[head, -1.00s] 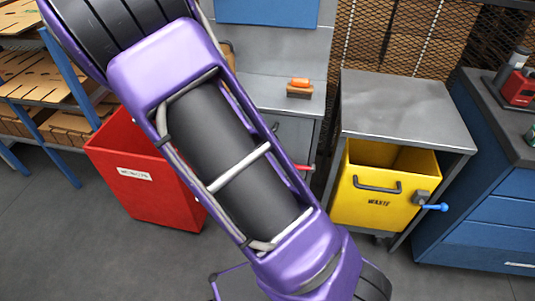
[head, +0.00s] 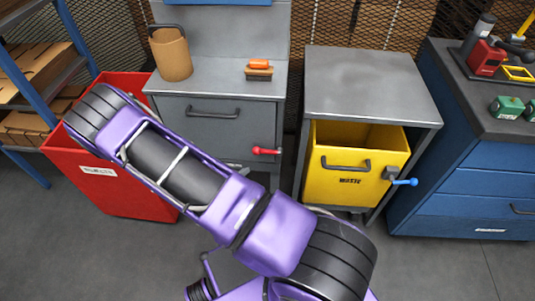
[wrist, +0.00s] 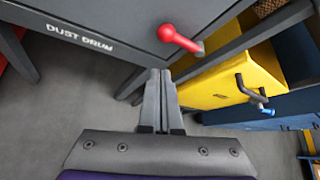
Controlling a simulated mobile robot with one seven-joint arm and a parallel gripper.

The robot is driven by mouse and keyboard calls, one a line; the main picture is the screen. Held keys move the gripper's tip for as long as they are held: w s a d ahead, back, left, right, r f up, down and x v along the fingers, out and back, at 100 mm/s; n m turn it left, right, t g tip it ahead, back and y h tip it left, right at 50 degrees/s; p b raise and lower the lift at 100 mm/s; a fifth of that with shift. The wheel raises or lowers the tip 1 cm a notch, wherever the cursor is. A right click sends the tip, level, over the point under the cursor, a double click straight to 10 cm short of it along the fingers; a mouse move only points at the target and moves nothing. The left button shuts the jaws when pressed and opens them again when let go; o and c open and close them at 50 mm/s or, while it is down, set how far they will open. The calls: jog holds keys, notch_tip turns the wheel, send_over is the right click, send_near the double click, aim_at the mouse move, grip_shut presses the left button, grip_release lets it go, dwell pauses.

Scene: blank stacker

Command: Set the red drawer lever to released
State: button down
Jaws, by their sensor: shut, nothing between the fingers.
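The red lever (head: 265,151) is on the right side of the front of a grey cabinet, below the grey drawer handle (head: 212,112). Its red grip lies roughly level and points left from its pivot in the head view. In the wrist view the red lever (wrist: 178,38) is just beyond and above my fingertips. My gripper (wrist: 160,72) is shut and empty, with a gap between it and the lever. The grey front (wrist: 110,28) carries the label "DUST DRUM". My gripper cannot be made out in the head view.
A red bin (head: 110,195) is at left, partly behind my arm.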

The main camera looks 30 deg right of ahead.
aim_at(267, 151)
jog(key=shift+s+d+f, duration=0.4)
jog(key=shift+d+f, duration=0.1)
jog(key=shift+f, duration=0.15)
jog(key=shift+s+d+f, duration=0.35)
jog(key=shift+d+f, duration=0.1)
jog(key=shift+f, duration=0.15)
jog(key=b+x, duration=0.2)
jog(key=x, duration=0.8)
jog(key=shift+w+a+r, duration=0.2)
jog(key=shift+w+r, duration=0.3)
jog(key=shift+r, duration=0.25)
jog(key=shift+w+a+r, duration=0.25)
jog(key=shift+w+r, duration=0.25)
jog(key=shift+r, duration=0.3)
